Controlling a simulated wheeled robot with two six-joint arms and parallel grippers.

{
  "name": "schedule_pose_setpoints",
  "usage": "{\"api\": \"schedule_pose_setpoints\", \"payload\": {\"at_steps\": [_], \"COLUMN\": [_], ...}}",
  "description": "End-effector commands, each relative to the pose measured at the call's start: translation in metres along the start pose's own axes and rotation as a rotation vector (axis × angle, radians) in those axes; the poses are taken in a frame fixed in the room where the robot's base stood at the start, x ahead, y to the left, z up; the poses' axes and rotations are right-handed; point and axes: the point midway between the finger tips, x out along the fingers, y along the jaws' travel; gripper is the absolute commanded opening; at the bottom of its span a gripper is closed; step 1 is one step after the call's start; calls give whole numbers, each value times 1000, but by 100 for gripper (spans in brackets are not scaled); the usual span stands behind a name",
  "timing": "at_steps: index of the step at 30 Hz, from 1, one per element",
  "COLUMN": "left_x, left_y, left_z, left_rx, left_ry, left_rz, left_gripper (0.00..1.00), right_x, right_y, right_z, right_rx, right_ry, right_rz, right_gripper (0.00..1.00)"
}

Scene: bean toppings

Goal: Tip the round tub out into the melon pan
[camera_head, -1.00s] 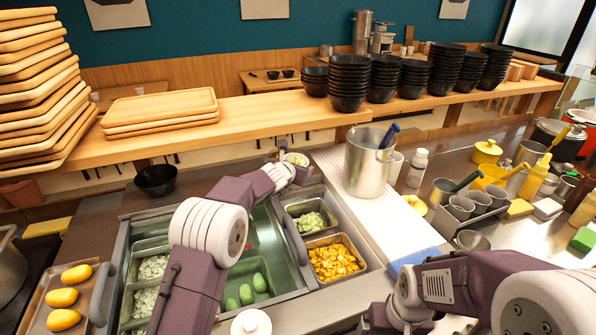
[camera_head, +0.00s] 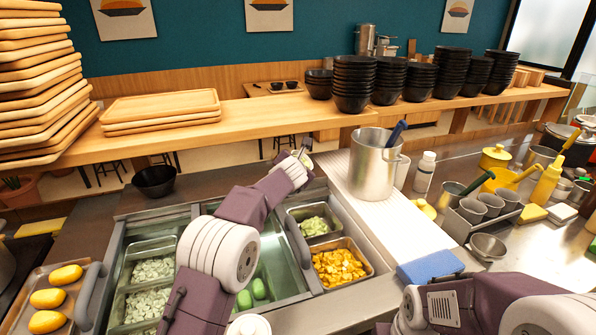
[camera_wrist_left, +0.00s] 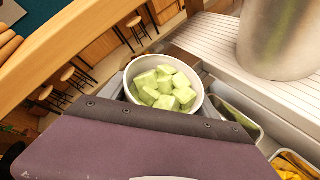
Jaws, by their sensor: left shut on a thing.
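My left gripper (camera_head: 304,152) is shut on the round tub, a small white tub (camera_wrist_left: 130,74) full of pale green melon cubes (camera_wrist_left: 166,88). In the left wrist view the tub looks roughly upright, with the cubes inside. In the head view the wrist hides most of the tub. The melon pan (camera_head: 337,229), a metal pan with pale green pieces, sits in the counter well, nearer to me than the gripper. Part of it shows in the left wrist view (camera_wrist_left: 240,118) beyond the gripper. My right arm is at the lower right; its gripper is out of view.
A pan of orange pieces (camera_head: 340,265) adjoins the melon pan. A tall steel pot (camera_head: 372,168) stands close right of the left gripper on a ribbed white board (camera_head: 385,208). The wooden shelf (camera_head: 255,108) with black bowls runs behind. A black bowl (camera_head: 155,181) stands left.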

Motion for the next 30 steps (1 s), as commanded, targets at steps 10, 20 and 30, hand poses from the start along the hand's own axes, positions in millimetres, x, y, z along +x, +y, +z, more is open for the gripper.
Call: {"api": "schedule_pose_setpoints", "payload": {"at_steps": [10, 20, 30], "left_x": [2, 8, 15], "left_y": [-3, -18, -36], "left_z": [-3, -11, -17], "left_rx": [144, 513, 784], "left_ry": [28, 110, 168], "left_rz": [61, 215, 329], "left_gripper": [21, 21, 21], "right_x": [25, 41, 49], "right_y": [0, 1, 1], "right_z": [3, 4, 5], "right_rx": [0, 0, 0], "right_ry": [0, 0, 0], "right_rz": [0, 0, 0], "right_gripper": [90, 90, 90]}}
